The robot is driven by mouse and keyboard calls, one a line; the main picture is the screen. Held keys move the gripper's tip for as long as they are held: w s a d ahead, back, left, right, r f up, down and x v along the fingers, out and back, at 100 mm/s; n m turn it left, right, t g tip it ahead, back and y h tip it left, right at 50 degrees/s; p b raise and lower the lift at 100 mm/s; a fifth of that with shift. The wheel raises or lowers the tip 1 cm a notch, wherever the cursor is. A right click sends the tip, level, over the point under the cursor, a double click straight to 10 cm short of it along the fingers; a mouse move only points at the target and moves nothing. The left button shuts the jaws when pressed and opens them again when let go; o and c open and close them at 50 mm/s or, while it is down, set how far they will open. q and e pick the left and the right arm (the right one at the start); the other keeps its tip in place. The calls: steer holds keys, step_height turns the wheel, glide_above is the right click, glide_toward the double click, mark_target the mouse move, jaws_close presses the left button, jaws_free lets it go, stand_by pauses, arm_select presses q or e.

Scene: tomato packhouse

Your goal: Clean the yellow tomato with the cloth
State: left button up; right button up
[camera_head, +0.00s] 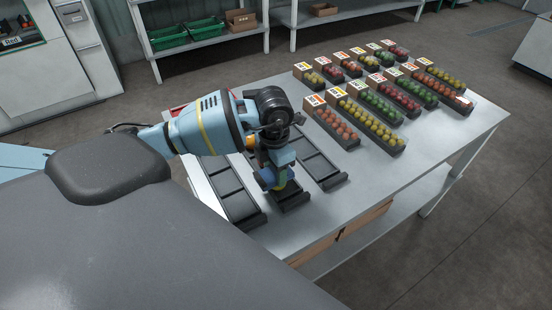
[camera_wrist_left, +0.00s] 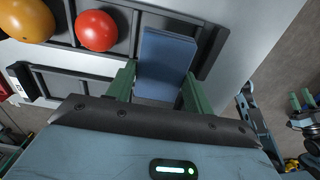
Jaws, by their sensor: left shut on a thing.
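My left gripper (camera_head: 281,184) is over the front end of the middle dark tray (camera_head: 291,205) on the table. In the left wrist view its green fingers (camera_wrist_left: 158,74) are closed on a blue cloth (camera_wrist_left: 168,50), a folded, flat-looking block at the end compartment of the tray. I cannot tell whether the cloth touches the tray floor. The yellow tomato (camera_wrist_left: 27,18), orange-yellow, sits in the tray at the upper left of the wrist view, partly cut off. A red tomato (camera_wrist_left: 96,30) lies between it and the cloth.
Dark empty trays stand on both sides, left (camera_head: 238,207) and right (camera_head: 322,170). Several labelled crates of tomatoes (camera_head: 372,127) fill the table's far right. The table (camera_head: 400,165) is bare along its front right. Shelves with green crates (camera_head: 168,38) stand behind.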

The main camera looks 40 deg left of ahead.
arm_select(q)
steer(key=shift+s+f, duration=0.1)
steer(key=shift+f, duration=0.1)
arm_select(e)
steer(key=shift+s+f, duration=0.1)
arm_select(q)
steer(key=shift+w+d, duration=0.15)
steer(key=shift+w, duration=0.25)
steer(key=shift+w+d, duration=0.15)
steer(key=shift+w, duration=0.2)
steer(key=shift+w+d+b, duration=0.2)
steer(key=shift+w+b, duration=0.2)
steer(key=shift+w, duration=0.1)
steer(key=shift+w+d, duration=0.35)
steer(key=shift+w, duration=0.45)
arm_select(e)
steer(key=shift+s+f, duration=0.65)
steer(key=shift+f, duration=0.25)
arm_select(q)
steer(key=shift+r, duration=0.15)
